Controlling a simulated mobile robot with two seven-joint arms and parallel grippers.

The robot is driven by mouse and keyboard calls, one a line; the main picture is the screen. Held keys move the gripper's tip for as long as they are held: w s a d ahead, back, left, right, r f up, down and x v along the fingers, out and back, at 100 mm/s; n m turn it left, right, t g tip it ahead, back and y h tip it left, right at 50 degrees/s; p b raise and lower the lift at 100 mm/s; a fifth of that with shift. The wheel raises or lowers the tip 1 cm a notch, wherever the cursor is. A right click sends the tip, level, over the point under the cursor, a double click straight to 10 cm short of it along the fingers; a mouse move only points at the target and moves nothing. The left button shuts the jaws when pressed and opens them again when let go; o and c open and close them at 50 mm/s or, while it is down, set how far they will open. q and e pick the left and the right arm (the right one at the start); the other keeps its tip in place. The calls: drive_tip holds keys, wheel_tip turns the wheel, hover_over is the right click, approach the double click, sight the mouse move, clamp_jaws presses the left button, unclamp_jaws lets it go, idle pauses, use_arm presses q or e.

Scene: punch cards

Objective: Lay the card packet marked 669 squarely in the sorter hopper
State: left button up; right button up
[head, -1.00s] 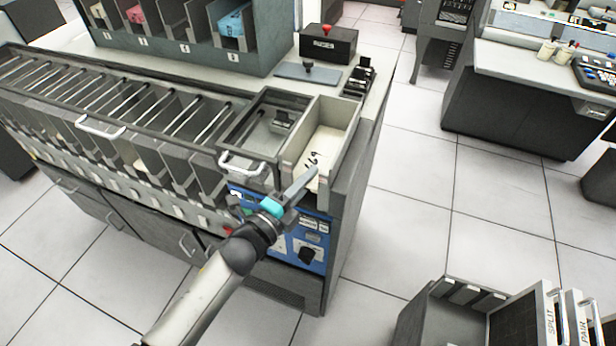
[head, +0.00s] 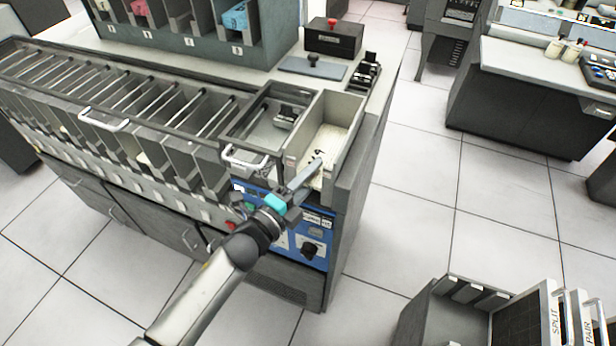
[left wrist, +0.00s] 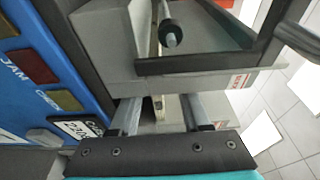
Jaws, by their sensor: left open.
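The card packet (head: 336,138) is cream with dark handwritten marks at its near end. In the head view it lies low inside the sorter hopper (head: 342,105), the light grey open box at the sorter's right end. My left gripper (head: 308,176) is open at the hopper's near end. Its fingers partly cover the packet's marks, so the number cannot be read in full now. In the left wrist view the two fingers (left wrist: 160,116) stand apart, with a narrow cream edge beyond them. Whether they touch the packet cannot be told. My right gripper is out of view.
A glass-lidded section (head: 272,122) with a handle adjoins the hopper on its left. The blue control panel (head: 312,240) is below. A black box with a red knob (head: 333,40) stands behind. Open floor (head: 410,200) lies to the right.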

use_arm(q)
drive_tip(key=v, duration=1.5)
drive_tip(key=shift+s, duration=0.1)
idle(1.7)
